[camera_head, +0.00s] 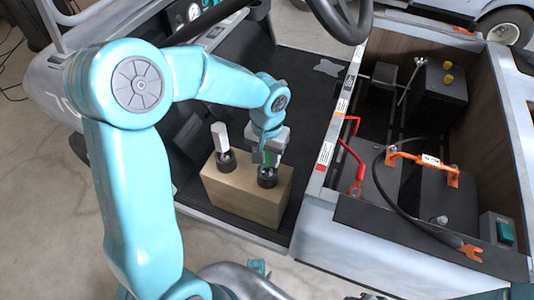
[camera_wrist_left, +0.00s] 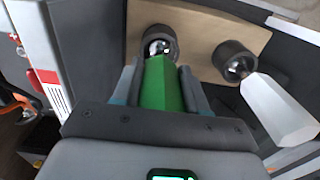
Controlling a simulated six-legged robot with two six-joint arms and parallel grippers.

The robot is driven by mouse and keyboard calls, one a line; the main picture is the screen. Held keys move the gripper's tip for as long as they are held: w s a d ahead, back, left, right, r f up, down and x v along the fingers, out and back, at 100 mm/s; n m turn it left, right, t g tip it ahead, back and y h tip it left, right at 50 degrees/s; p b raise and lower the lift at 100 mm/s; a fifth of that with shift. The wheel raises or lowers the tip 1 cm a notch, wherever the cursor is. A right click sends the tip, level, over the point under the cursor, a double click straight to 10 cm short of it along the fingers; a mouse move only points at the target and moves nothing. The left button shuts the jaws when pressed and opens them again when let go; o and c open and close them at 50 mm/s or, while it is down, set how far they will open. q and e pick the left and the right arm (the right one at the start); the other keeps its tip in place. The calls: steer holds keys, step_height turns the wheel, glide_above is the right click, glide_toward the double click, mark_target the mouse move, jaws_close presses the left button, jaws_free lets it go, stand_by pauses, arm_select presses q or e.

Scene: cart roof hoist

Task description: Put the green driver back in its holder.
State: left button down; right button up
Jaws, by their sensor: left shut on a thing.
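My left gripper (camera_head: 268,155) is shut on the green driver, whose green handle (camera_wrist_left: 164,88) lies between the fingers in the left wrist view. In the head view, a bit of green (camera_head: 267,158) shows between the jaws. The driver points down at a dark round holder cup (camera_head: 267,177) on the right of a wooden block (camera_head: 238,196). Its metal end meets the cup's mouth (camera_wrist_left: 160,40) in the wrist view; how deep it sits is hidden.
A white-handled driver (camera_head: 220,135) stands in the block's other cup (camera_head: 226,160). The steering wheel (camera_head: 340,15) is above. Right of the block is a white-edged bay with batteries, an orange handle (camera_head: 422,160) and cables. The dark cart floor (camera_head: 300,90) behind is mostly clear.

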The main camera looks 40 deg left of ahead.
arm_select(q)
steer(key=shift+f, duration=0.15)
steer(key=c, duration=0.5)
jaws_free()
step_height(320, 180, up, 16)
steer(key=p, duration=0.5)
